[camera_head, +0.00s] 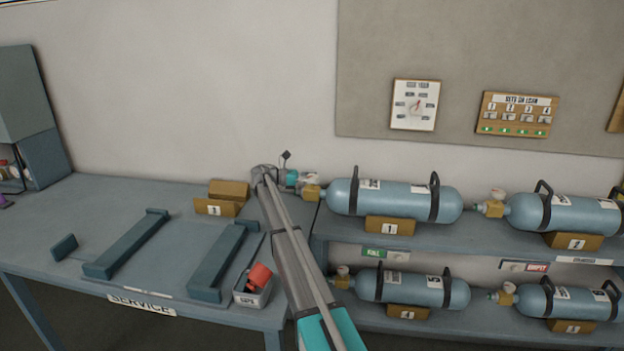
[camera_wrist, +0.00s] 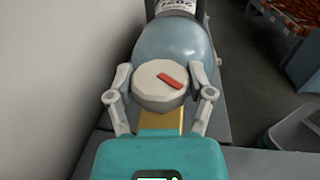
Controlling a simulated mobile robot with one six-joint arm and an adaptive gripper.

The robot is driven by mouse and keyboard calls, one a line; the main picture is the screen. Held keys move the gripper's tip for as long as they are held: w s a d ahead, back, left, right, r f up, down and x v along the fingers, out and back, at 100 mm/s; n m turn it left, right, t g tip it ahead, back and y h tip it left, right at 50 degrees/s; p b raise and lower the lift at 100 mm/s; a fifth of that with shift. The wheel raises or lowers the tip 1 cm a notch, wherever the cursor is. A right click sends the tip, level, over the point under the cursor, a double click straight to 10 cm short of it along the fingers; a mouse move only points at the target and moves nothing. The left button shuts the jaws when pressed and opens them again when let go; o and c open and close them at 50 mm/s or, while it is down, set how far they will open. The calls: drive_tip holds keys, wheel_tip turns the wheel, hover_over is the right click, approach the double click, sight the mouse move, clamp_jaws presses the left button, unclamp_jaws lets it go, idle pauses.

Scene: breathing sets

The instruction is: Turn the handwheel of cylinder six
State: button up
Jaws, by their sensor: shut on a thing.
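A blue cylinder (camera_head: 395,199) with black bands lies on its side on the upper shelf, in the cradle marked 1 (camera_head: 390,227). It also shows in the wrist view (camera_wrist: 176,50); I cannot read a clear cylinder number on its labels. Its valve end points left, with a yellow valve body (camera_wrist: 161,121) and a round white handwheel (camera_wrist: 150,92) bearing a red mark. My gripper (camera_head: 303,181) is at this valve end. In the wrist view its two fingers (camera_wrist: 160,86) are shut on the handwheel, one on each side.
Another blue cylinder (camera_head: 565,215) lies on the upper shelf at right; two more (camera_head: 413,290) lie on the lower shelf. The service bench (camera_head: 185,192) at left holds two long rails, a wooden cradle (camera_head: 214,208) and a tin (camera_head: 253,295) with a red item. The wall is close behind.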

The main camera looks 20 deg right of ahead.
drive_tip(key=o, duration=1.1)
drive_tip(key=shift+a, duration=0.1)
drive_tip(key=v, duration=1.1)
drive_tip(key=shift+w+a, duration=0.25)
drive_tip(key=shift+a, duration=0.05)
